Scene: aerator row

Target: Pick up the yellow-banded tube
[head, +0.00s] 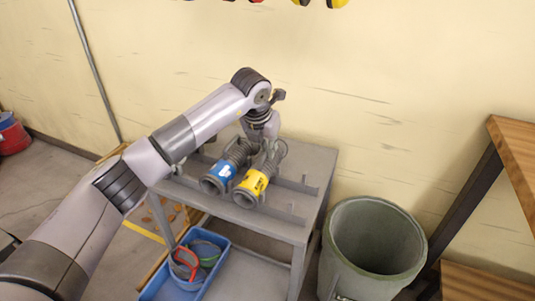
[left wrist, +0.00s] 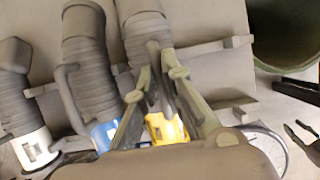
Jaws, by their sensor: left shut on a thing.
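The yellow-banded tube (head: 254,183) lies on the grey table, a dark ribbed hose with a yellow band at its near end. In the left wrist view its yellow band (left wrist: 166,128) shows between my fingers. My left gripper (left wrist: 160,75) is shut on this tube at its ribbed part. In the head view my left arm reaches over from the left, and its wrist hides part of the tube. The blue-banded tube (head: 219,175) lies just left of it, close beside. A white-banded tube (left wrist: 36,148) shows farther left in the left wrist view.
The grey table (head: 285,226) has low rails, with bare room at its right side. A green-grey bin (head: 372,240) stands right of it. A blue crate (head: 216,262) sits below at left. A wooden bench (head: 515,150) stands at far right, and the wall is close behind.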

